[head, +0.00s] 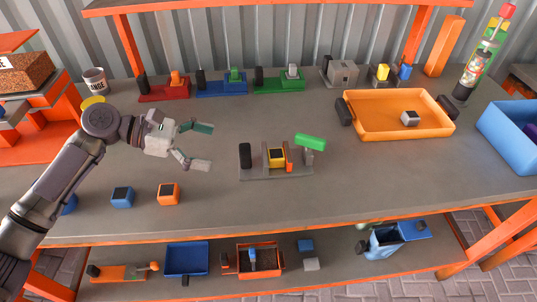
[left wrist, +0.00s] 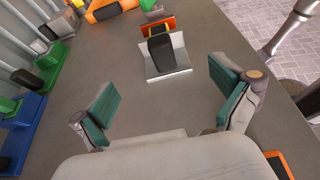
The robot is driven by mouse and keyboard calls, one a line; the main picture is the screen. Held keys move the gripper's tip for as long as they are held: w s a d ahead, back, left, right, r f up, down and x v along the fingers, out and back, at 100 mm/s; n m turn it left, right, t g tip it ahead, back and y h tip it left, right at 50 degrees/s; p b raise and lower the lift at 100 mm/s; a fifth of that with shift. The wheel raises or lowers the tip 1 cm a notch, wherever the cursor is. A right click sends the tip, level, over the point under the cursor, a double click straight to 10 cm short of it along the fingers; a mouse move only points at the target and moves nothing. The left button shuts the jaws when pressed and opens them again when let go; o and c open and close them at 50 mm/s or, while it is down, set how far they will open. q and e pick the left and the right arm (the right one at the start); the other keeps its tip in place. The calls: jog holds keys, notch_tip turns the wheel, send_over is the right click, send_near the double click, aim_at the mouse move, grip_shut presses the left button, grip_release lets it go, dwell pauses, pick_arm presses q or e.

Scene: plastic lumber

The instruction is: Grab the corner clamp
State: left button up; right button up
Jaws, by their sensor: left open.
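My right gripper is not in view.
Red (head: 163,91), blue (head: 221,83) and green (head: 279,81) fixtures line the back. An orange tray (head: 385,128) holds a grey block at right. A blue block (head: 122,197) and an orange block (head: 168,194) sit near the front edge. The table around the clamp is clear.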

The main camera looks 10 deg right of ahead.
pick_arm(q)
send_near(266, 153)
jog(key=d+f, duration=0.1)
jog(key=d, duration=0.1)
jog(key=d+f, duration=0.1)
jog(key=f, duration=0.1)
jog(key=shift+s+d, duration=0.2)
jog(key=shift+d, duration=0.15)
jog(key=shift+d+f, duration=0.1)
jog(key=shift+d, duration=0.15)
jog(key=shift+d+f, duration=0.1)
jog(key=shift+d, duration=0.55)
jog(key=x, duration=0.3)
jog(key=shift+w+d, duration=0.25)
jog(key=shift+d, duration=0.05)
jog(key=shift+d+f, duration=0.1)
jog(key=shift+d, duration=0.15)
jog(key=shift+c, duration=0.5)
jog(key=c, duration=1.3)
jog(key=shift+c, duration=0.5)
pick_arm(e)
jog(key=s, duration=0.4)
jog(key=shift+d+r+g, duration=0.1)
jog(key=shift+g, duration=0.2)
pick_arm(q)
jog(key=shift+r, duration=0.25)
